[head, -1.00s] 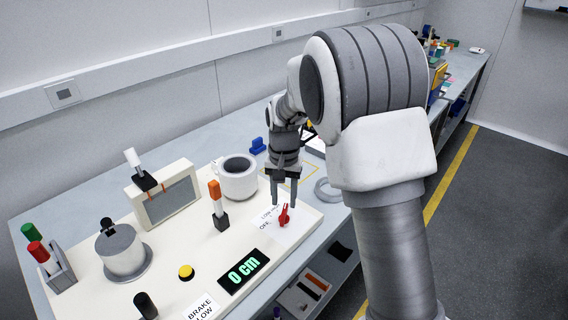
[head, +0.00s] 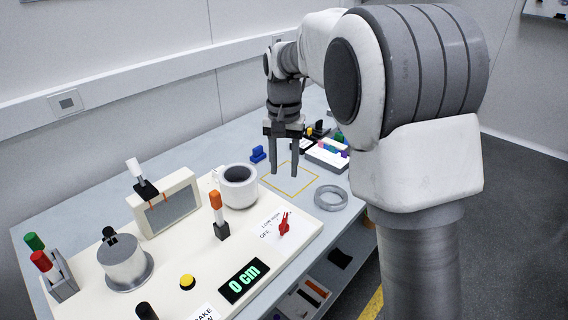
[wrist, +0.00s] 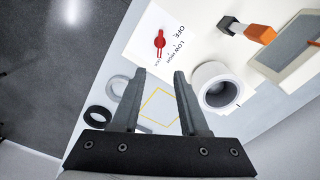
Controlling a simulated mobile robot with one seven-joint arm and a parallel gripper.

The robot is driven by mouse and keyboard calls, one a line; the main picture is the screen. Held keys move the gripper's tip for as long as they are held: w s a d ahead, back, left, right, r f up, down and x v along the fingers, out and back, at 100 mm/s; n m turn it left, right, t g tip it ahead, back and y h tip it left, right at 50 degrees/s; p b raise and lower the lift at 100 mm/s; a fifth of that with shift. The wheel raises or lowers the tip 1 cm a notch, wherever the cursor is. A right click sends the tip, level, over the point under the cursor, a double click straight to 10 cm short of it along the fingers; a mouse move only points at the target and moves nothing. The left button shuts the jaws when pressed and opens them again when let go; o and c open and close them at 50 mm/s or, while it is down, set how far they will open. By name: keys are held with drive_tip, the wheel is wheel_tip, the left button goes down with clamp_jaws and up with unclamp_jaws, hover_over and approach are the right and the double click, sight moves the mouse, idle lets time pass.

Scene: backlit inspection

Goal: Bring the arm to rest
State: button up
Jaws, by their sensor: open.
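My gripper (head: 284,172) is open and empty, fingers pointing down, above the table behind the white panel. In the wrist view my gripper (wrist: 160,75) also shows apart fingers with nothing between them. Below it lies a yellow outlined square (head: 290,180) on the table, which also shows in the wrist view (wrist: 160,104). The red knob (head: 284,223) on the panel is clear of my gripper; it also shows in the wrist view (wrist: 159,40). My gripper appears to touch nothing.
The white panel (head: 180,262) carries a white cup (head: 238,186), an orange-topped lever (head: 217,208), a screen, a yellow button and a "0 cm" display (head: 243,280). A grey ring (head: 331,197) lies right of the square. Blue (head: 257,154) and other small items stand behind.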

drive_tip(key=s+d+r+n+t, duration=0.1)
drive_tip(key=s+d+r, duration=0.25)
drive_tip(key=s, duration=0.25)
drive_tip(key=s+d+r+t, duration=0.2)
drive_tip(key=s+d+r, duration=0.1)
drive_tip(key=s+r, duration=0.3)
drive_tip(key=s+d+f+n+t, duration=0.1)
drive_tip(key=s+d, duration=0.1)
drive_tip(key=s, duration=0.5)
drive_tip(key=s+d+f+n+t, duration=0.1)
drive_tip(key=s+d+f, duration=0.1)
drive_tip(key=s, duration=0.5)
drive_tip(key=shift+s+f+t, duration=0.25)
drive_tip(key=shift+s+t, duration=0.05)
